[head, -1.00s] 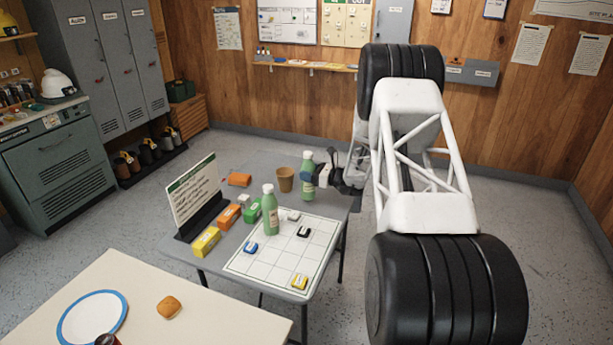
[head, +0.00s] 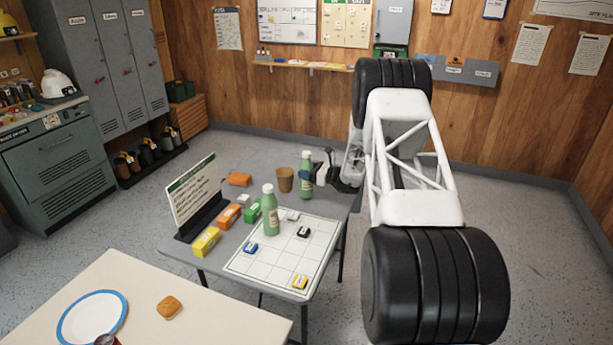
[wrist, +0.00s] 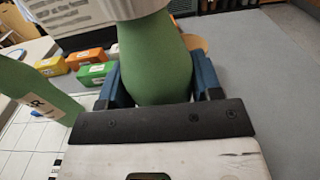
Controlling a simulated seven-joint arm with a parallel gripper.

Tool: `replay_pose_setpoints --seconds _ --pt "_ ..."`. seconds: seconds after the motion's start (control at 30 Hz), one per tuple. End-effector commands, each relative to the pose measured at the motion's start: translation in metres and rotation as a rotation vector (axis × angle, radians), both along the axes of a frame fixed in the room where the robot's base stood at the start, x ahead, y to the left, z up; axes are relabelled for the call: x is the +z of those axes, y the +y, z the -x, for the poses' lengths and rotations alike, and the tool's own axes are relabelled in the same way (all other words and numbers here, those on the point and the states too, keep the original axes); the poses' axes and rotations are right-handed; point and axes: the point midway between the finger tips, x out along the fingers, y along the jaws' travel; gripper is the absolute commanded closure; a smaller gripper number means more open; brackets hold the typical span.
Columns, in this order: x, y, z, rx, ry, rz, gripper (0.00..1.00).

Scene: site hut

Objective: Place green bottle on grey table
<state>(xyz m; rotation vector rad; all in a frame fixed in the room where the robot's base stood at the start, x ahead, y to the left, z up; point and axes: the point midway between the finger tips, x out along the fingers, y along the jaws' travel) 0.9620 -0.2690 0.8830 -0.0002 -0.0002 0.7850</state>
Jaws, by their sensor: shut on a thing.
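My gripper (wrist: 160,84) is shut on a green bottle (head: 306,188), with its blue fingers on both sides of the bottle body (wrist: 155,60). The held bottle is upright at the far right part of the grey table (head: 331,207), just right of a brown cup. I cannot tell whether its base touches the table. A second green bottle (head: 270,214) stands upright at the far left edge of the white grid sheet. It also shows at the left in the wrist view (wrist: 32,92).
The brown cup (head: 285,180) is close beside the held bottle. Orange, green and yellow boxes (head: 207,242) and a sign (head: 195,195) stand on the left. The grid sheet (head: 275,264) carries several small blocks. A cream table (head: 200,310) with a plate is in front.

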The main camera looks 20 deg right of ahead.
Motion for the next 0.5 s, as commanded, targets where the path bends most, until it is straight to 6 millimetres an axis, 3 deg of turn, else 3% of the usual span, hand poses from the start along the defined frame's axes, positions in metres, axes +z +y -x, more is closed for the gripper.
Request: replay_pose_setpoints --seconds 0.2,0.5 --pt "-0.019 0.000 0.000 0.000 -0.001 0.001 0.64" --pt "-0.020 0.000 0.000 0.000 -0.001 0.001 0.64"
